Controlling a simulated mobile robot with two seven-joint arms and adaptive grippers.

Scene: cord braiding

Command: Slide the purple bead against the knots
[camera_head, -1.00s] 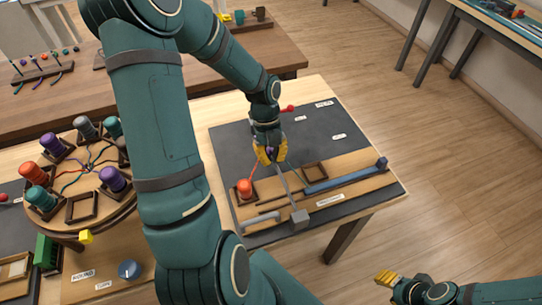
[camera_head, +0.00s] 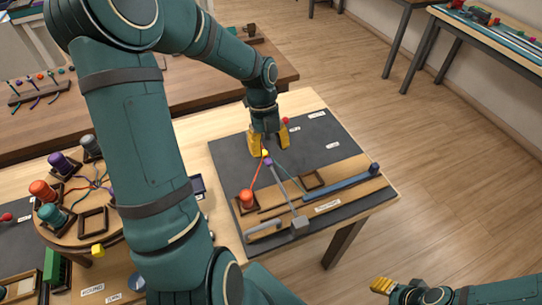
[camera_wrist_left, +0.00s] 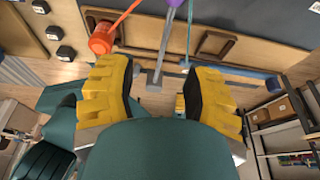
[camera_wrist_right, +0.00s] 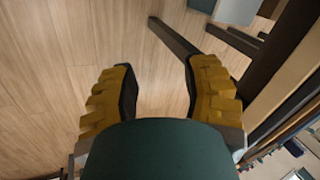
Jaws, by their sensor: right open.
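The small purple bead (camera_head: 268,161) sits at the far end of a grey rod (camera_head: 285,186) on the board, just below a small yellow piece (camera_head: 265,153). An orange cord and a teal cord run from there towards the front. The knots are too small to make out. My left gripper (camera_head: 269,141) is open, with its fingers apart just beyond the bead and nothing seen between them. In the left wrist view the bead (camera_wrist_left: 174,3) shows at the top edge, ahead of the open fingers. My right gripper (camera_head: 383,286) is open and empty over the floor, far from the bead.
An orange spool (camera_head: 247,198) stands at the board's left. A blue bar (camera_head: 340,182) and an empty square frame (camera_head: 312,180) lie at its right. A round stand (camera_head: 62,225) with several spools is at the left, partly behind my left arm.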

